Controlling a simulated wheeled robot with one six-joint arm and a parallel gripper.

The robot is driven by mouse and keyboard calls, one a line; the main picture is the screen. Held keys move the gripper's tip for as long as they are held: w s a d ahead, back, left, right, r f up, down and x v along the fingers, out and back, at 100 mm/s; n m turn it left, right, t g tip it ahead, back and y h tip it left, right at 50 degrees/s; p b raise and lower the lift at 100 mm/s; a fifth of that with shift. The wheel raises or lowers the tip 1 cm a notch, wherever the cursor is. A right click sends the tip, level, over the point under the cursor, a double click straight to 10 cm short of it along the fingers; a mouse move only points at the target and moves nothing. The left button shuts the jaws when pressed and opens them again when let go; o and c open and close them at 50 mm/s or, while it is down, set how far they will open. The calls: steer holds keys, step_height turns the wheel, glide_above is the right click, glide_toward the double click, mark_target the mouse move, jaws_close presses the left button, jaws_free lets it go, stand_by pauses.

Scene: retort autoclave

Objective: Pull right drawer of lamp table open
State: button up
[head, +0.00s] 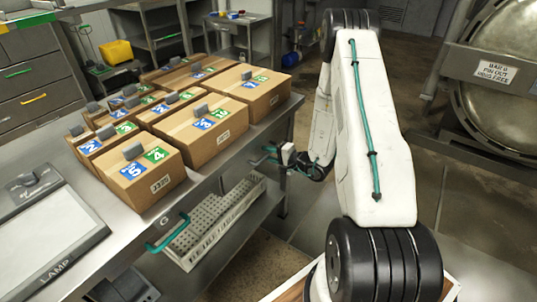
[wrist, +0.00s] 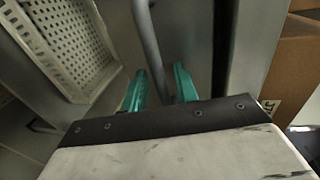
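The lamp table (head: 120,215) is a grey metal bench with brown boxes on top. My gripper (head: 268,155) is at its front edge, towards the far right end. In the wrist view, the gripper's two teal fingers (wrist: 160,85) are apart. A grey bar (wrist: 147,40), which looks like the right drawer's handle, runs between them, with a gap visible beside the right finger. Contact with the bar cannot be told. The drawer front is mostly hidden in the head view, and its opening cannot be made out. A teal handle (head: 166,232) sits further left on the table front.
A perforated tray (head: 216,215) lies under the tabletop, and also shows in the wrist view (wrist: 65,40). Several boxes (head: 140,178) crowd the top near a lamp panel (head: 45,243). A large round metal vessel (head: 505,75) stands right. Some floor (head: 310,215) is free before the table.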

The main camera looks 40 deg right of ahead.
steer(key=shift+w+a, duration=0.1)
steer(key=shift+w, duration=0.15)
jaws_close()
steer(key=shift+s, duration=0.1)
